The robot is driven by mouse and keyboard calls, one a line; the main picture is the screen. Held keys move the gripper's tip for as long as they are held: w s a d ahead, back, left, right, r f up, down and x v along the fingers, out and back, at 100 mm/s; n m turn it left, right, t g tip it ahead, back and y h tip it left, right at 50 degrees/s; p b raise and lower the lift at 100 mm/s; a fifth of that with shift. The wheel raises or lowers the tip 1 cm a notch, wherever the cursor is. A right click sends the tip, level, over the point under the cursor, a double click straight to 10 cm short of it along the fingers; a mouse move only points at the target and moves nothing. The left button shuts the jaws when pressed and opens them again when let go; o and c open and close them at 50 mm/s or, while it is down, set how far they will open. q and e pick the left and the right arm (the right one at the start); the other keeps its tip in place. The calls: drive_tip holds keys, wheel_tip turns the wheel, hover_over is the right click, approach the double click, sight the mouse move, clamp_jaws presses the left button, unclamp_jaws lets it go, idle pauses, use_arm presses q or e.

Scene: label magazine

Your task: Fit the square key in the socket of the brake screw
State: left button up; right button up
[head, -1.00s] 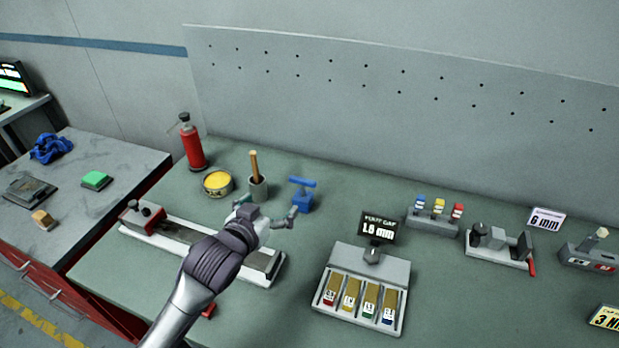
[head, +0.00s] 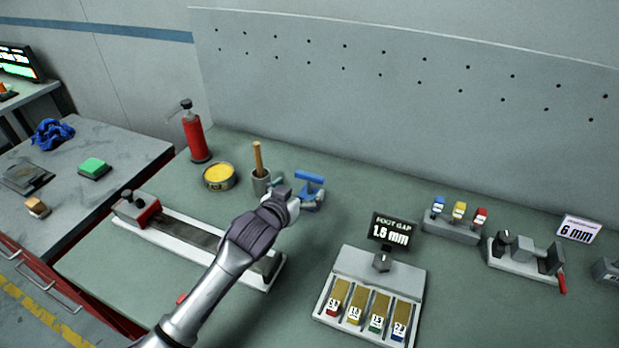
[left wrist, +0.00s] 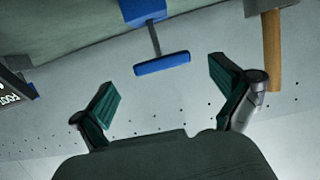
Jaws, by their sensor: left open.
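The square key (head: 310,177) has a blue T-shaped handle and stands upright in a blue holder (head: 312,202) at the back of the bench. In the left wrist view the handle (left wrist: 162,64) lies ahead, between the lines of the two fingers, and the blue holder (left wrist: 141,11) is at the top edge. My left gripper (head: 294,195) is open and empty, close to the key and partly covering its holder. In the left wrist view its fingers (left wrist: 165,98) are spread and apart from the handle. I cannot make out the brake screw or its socket. My right gripper is not in view.
A long rail unit (head: 185,234) with a red end block lies under my left arm. A cup with a wooden handle (head: 257,158), a yellow tin (head: 219,178) and a red bottle (head: 195,137) stand left of the key. A foot-gap tray (head: 378,268) lies to the right.

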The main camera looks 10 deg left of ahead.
sight(308, 179)
use_arm(q)
drive_tip(key=shift+w+d+f, duration=0.15)
drive_tip(key=shift+w+f, duration=0.05)
drive_tip(key=shift+w, duration=0.75)
drive_tip(key=shift+p+x, duration=0.8)
drive_tip(key=shift+x, duration=1.5)
drive_tip(key=shift+r, duration=0.1)
drive_tip(key=shift+c, duration=0.2)
drive_tip(key=c, duration=1)
